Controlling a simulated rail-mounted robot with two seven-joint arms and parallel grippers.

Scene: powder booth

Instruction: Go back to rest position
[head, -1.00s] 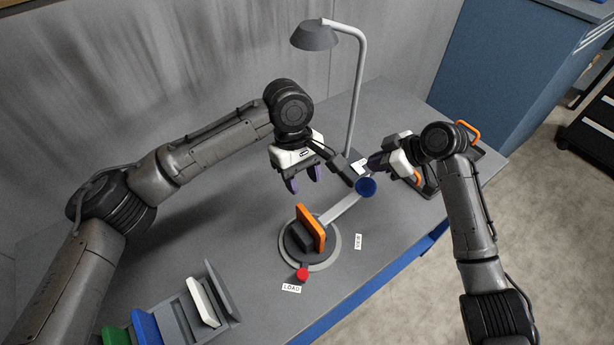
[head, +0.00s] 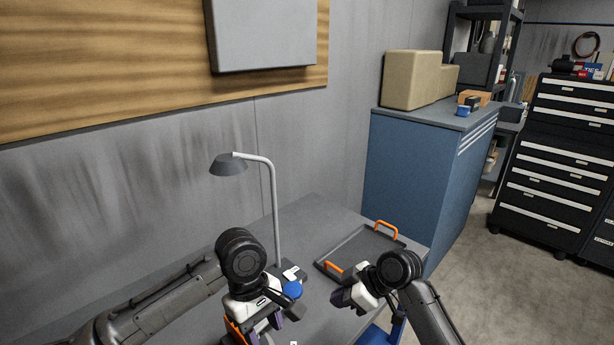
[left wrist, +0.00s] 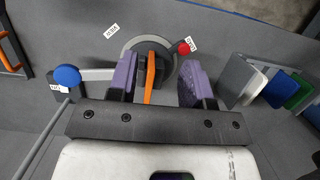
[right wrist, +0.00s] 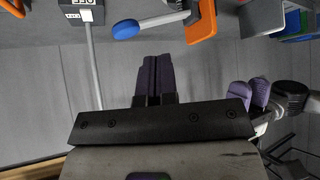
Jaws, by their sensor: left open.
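My left gripper (head: 277,325) is low in the head view, pointing down over the bench. In the left wrist view its purple fingers (left wrist: 157,85) are apart. An orange plate (left wrist: 151,72) on a round turntable (left wrist: 133,47) shows in the gap between them; I cannot tell how close it is. In the head view only a sliver of orange shows beside that gripper. My right gripper (head: 342,298) is to the right of the blue knob (head: 292,289). In the right wrist view its fingers (right wrist: 154,78) are together, with nothing visible between them.
A desk lamp (head: 276,205) stands behind the grippers. A dark tray (head: 355,250) with orange handles lies at the right of the bench. A blue cabinet (head: 410,185) stands beyond it. Coloured panels in a rack (left wrist: 262,82) show in the left wrist view.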

